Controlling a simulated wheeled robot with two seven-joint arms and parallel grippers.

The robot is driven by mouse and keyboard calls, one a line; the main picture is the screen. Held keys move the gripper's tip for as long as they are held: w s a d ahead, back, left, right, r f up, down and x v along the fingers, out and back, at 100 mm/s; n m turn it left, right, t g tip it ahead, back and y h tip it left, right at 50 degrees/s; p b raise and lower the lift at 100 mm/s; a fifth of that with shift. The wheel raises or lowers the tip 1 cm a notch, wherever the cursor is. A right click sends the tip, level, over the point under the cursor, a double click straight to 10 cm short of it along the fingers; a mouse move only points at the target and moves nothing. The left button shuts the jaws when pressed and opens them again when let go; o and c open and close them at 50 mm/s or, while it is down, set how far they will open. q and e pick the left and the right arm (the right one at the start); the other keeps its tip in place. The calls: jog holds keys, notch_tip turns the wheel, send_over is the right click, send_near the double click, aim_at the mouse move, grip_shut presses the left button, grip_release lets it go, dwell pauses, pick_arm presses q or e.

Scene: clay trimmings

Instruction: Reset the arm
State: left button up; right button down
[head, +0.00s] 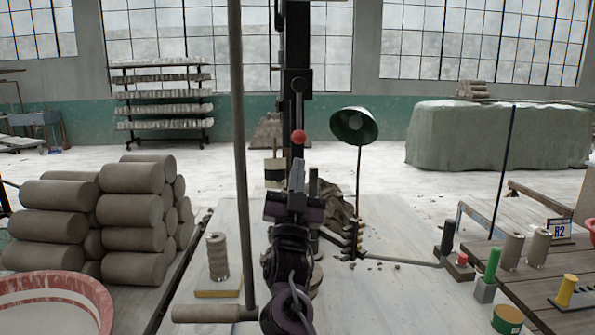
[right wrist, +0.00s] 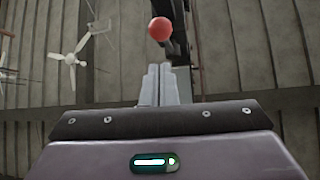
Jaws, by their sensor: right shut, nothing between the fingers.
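The right wrist view shows the same closed fingers (right wrist: 160,85) pointing up toward the ceiling. A red ball (head: 298,137) on a dark upright post (head: 297,90) appears just beyond the fingertips. The ball also shows in the right wrist view (right wrist: 160,29), apart from the fingers in the picture. My left gripper is not in view.
Stacked clay cylinders (head: 130,208) and a reddish basin (head: 50,305) are at left. A ridged cylinder (head: 217,257) stands on the table. A green lamp (head: 354,126) stands behind the arm. A wooden bench (head: 540,285) with several small items is at right.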

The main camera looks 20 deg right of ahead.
jog(key=s+f+n+g+y, duration=0.35)
jog(key=f+y, duration=0.25)
jog(key=f, duration=0.7)
jog(key=s+f+n+g+y, duration=0.2)
jog(key=f+n+g+y, duration=0.3)
jog(key=f, duration=0.7)
jog(key=s+a+f+n+g+y, duration=0.1)
jog(key=s+f+g, duration=0.65)
jog(key=s, duration=0.65)
jog(key=s+a+f+n+g+y, duration=0.1)
jog(key=s+f+g, duration=0.4)
jog(key=s+f, duration=0.75)
jog(key=s+f+p, duration=0.1)
jog(key=s+f, duration=0.1)
jog(key=f, duration=1.1)
jog(key=s+f+p, duration=0.1)
jog(key=s+f, duration=0.1)
jog(key=f, duration=1.1)
jog(key=s+d+f+g, duration=0.1)
jog(key=s+d+f, duration=0.1)
jog(key=s+f, duration=0.6)
jog(key=s+d+f+g+p, duration=0.1)
jog(key=s+f, duration=0.7)
jog(key=s, duration=0.3)
jog(key=shift+d+f, duration=0.2)
jog(key=shift+d, duration=0.15)
